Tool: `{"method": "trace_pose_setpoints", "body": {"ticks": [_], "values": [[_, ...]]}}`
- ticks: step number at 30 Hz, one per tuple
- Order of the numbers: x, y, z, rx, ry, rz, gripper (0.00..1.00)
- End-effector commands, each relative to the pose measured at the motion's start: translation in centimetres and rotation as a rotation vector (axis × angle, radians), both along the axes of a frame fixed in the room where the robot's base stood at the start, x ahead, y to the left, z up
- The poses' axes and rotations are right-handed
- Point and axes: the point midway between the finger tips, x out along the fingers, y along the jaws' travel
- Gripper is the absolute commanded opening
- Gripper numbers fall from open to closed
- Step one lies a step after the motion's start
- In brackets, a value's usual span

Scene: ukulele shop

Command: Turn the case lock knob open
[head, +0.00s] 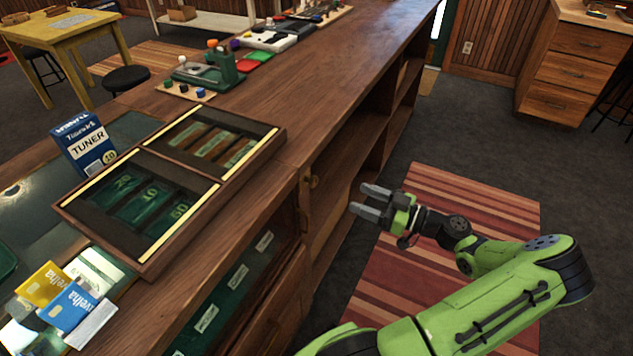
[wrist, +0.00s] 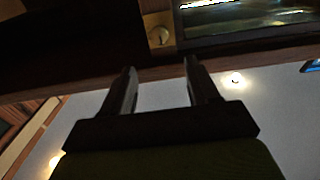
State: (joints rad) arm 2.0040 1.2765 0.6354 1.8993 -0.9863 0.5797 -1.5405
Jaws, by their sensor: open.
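The case lock knob (head: 313,181) is a small brass piece on the front of the wooden counter, just under its top edge. In the wrist view the knob (wrist: 158,37) shows on a brass plate, beyond and above the fingertips. My gripper (head: 366,201) is open and empty, to the right of the knob and apart from it. In the wrist view my gripper (wrist: 160,68) has its two dark fingers spread, with the knob roughly in line with the gap between them. The knob's exact turn is too small to tell.
The wooden counter (head: 345,85) runs along the left, with open shelves below. A framed tray (head: 150,255) with bill slots, a tuner box (head: 83,142) and cards (head: 66,307) lie on it. A striped rug (head: 430,270) covers the floor under my arm. The aisle floor beyond is clear.

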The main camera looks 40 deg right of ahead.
Motion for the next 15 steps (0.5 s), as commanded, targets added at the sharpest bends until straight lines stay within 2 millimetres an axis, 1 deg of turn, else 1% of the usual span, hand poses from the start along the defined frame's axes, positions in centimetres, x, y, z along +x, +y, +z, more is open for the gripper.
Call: {"method": "trace_pose_setpoints", "body": {"ticks": [1,9,12,15], "values": [[1.3,0.6,-0.1,0.001,-0.002,0.007,0.6],[7.7,2.9,-0.2,0.001,0.0,0.008,0.6],[9.7,3.6,-0.2,0.002,0.002,0.007,0.6],[11.0,4.0,-0.1,0.002,0.002,0.005,0.6]]}}
